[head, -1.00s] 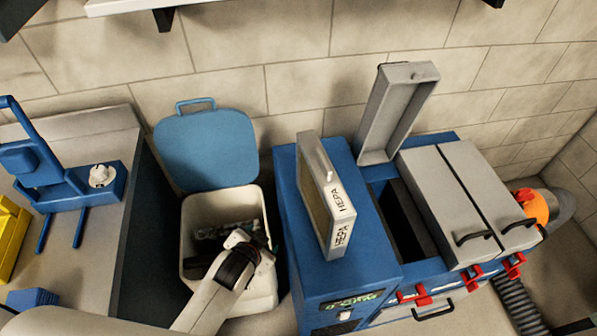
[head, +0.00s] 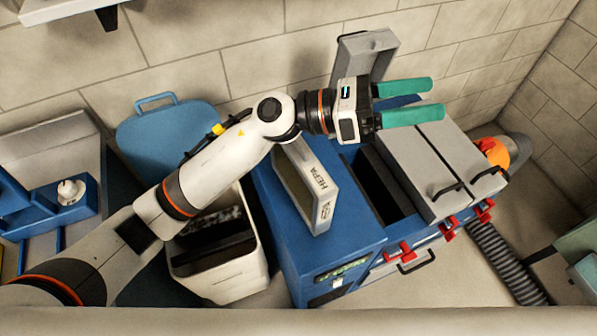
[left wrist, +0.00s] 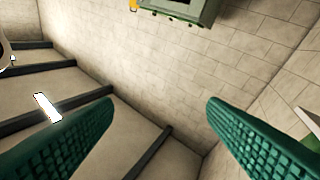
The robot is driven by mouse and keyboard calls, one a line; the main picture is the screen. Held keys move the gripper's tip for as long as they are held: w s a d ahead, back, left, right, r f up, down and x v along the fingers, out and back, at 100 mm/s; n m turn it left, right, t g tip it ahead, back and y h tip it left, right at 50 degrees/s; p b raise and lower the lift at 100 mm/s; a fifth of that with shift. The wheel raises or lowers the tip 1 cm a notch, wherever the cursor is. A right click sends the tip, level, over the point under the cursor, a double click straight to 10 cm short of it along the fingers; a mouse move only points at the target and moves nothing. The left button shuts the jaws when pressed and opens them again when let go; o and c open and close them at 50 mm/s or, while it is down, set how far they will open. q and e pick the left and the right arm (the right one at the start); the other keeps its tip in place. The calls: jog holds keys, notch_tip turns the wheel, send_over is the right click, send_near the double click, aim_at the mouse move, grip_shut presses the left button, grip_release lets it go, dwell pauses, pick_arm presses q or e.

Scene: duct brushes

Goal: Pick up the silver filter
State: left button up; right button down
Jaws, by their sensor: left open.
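The silver filter (head: 319,205), a flat framed panel marked HEPA, stands on edge on top of the blue machine (head: 277,225) in the head view. Its upper end is partly hidden behind my left arm. My left gripper (head: 436,99) has green fingers, is open and empty, and points right. In the head view it appears above and to the right of the filter, over the machine's grey lids. The left wrist view shows both fingers (left wrist: 155,140) spread apart with nothing between them; the filter is not seen there. My right gripper is not in view.
The machine has an open slot (head: 388,190) with a raised grey lid (head: 384,50) behind, and closed grey lids (head: 425,168) beside it. A white bin (head: 225,277) with a blue lid stands left. A brick wall closes the back. A ribbed hose (head: 505,262) lies right.

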pick_arm(q)
notch_tip(320, 180, down, 3)
jog(key=s+d+m+g+y, duration=0.2)
jog(key=m+g+y, duration=0.1)
jog(key=m+y, duration=0.25)
jog(key=m+t+y, duration=0.5)
jog(key=m+y, duration=0.4)
jog(key=y, duration=0.7)
send_near(299, 153)
jog(key=shift+w+p, duration=0.35)
jog(key=shift+w, duration=0.1)
notch_tip(299, 153, down, 5)
jog(key=shift+f+p, duration=0.15)
jog(key=shift+p, duration=1.1)
jog(key=shift+f, duration=0.65)
jog(key=shift+f+p, duration=0.3)
jog(key=shift+p, duration=0.25)
jog(key=f+p, duration=0.2)
jog(key=f, duration=0.1)
jog(key=shift+w+f, duration=0.25)
jog(key=shift+f, duration=0.6)
jog(key=shift+r, duration=0.1)
grip_shut()
